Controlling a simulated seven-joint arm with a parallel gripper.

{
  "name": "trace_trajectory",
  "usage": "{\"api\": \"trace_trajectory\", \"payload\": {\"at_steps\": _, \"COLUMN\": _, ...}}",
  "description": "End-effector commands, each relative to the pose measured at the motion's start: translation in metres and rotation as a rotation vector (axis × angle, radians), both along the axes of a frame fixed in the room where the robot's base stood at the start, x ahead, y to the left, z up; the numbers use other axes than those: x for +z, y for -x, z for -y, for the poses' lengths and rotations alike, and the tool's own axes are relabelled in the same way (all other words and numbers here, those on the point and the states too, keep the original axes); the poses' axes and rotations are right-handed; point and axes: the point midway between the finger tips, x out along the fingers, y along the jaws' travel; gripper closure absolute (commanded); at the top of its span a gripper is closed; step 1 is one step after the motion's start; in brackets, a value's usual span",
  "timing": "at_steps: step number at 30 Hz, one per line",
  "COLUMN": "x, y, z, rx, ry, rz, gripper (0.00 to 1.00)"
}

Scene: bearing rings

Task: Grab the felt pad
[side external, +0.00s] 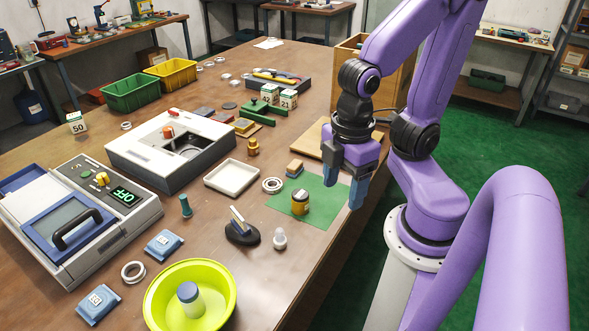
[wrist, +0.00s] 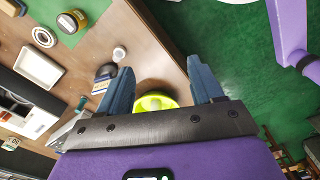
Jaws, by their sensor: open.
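A thin flat green pad (side external: 322,212) lies on the brown table near its right edge. It is the likeliest felt pad, but its material is unclear. My gripper (side external: 344,190) is open and empty, fingers down, right of the pad and above the table edge. In the wrist view the pad (wrist: 72,40) is at upper left, outside my open fingers (wrist: 160,66), with the jar (wrist: 73,20) on it.
A white ring (side external: 272,185) and white tray (side external: 232,178) lie left of the pad. A white bulb-shaped piece (side external: 280,238), black-based stamp (side external: 242,230) and lime bowl (side external: 190,300) stand nearer. A wooden board (side external: 322,140) and wooden box (side external: 345,62) are behind.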

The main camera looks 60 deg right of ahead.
Motion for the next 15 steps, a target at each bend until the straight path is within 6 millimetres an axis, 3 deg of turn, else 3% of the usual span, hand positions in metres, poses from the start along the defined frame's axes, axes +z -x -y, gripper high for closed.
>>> {"api": "trace_trajectory", "payload": {"at_steps": 5, "x": -0.007, "y": -0.022, "z": 0.001, "rx": 0.007, "ry": 0.089, "rz": 0.011, "gripper": 0.34}}
{"api": "trace_trajectory", "payload": {"at_steps": 15, "x": -0.044, "y": -0.121, "z": 0.023, "rx": 0.072, "ry": 0.489, "rz": 0.012, "gripper": 0.34}}
